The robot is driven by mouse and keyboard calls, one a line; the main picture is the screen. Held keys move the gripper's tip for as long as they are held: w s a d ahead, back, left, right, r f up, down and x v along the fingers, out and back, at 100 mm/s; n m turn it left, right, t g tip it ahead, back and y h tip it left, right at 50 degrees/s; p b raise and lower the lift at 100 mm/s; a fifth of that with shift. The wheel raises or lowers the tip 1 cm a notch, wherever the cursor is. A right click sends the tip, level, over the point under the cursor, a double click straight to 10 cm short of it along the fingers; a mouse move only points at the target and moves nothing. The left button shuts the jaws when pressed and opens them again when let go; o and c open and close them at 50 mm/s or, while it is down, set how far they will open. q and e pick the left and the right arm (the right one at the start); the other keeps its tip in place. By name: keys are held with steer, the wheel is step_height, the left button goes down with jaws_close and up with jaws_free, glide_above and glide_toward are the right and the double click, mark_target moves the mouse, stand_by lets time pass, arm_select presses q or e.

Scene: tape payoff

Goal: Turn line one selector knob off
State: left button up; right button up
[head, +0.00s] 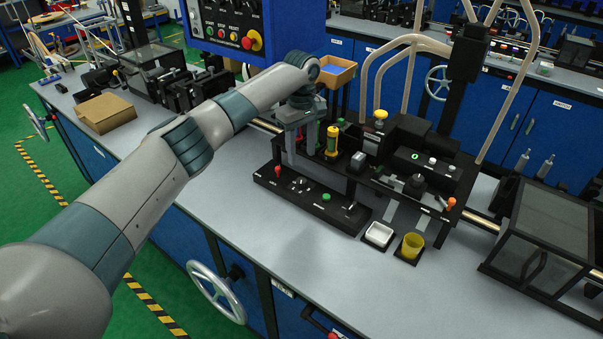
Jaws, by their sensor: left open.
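A low black control panel (310,198) lies at the front of the bench fixture. It carries small dark knobs or switches (299,184) with pale marks, a green button (326,197), a red-topped part (278,169) at its left and a small lever (350,208) at its right. I cannot read the labels, so I cannot tell which is the line one selector knob or how it is set. My left gripper (300,148) points down above and behind the panel's left part, open. Its fingertips are hard to separate from the grey fixture parts. My right gripper is not in view.
A black raised fixture (420,183) with a yellow knob and an orange knob stands right of the gripper. A blue control box (250,25) stands behind my arm. The bench front is clear.

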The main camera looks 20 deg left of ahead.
mark_target(301, 180)
arm_select(q)
step_height(301, 180, down, 10)
steer(key=shift+r+p, duration=0.1)
steer(key=shift+p, duration=0.9)
steer(key=c, duration=1)
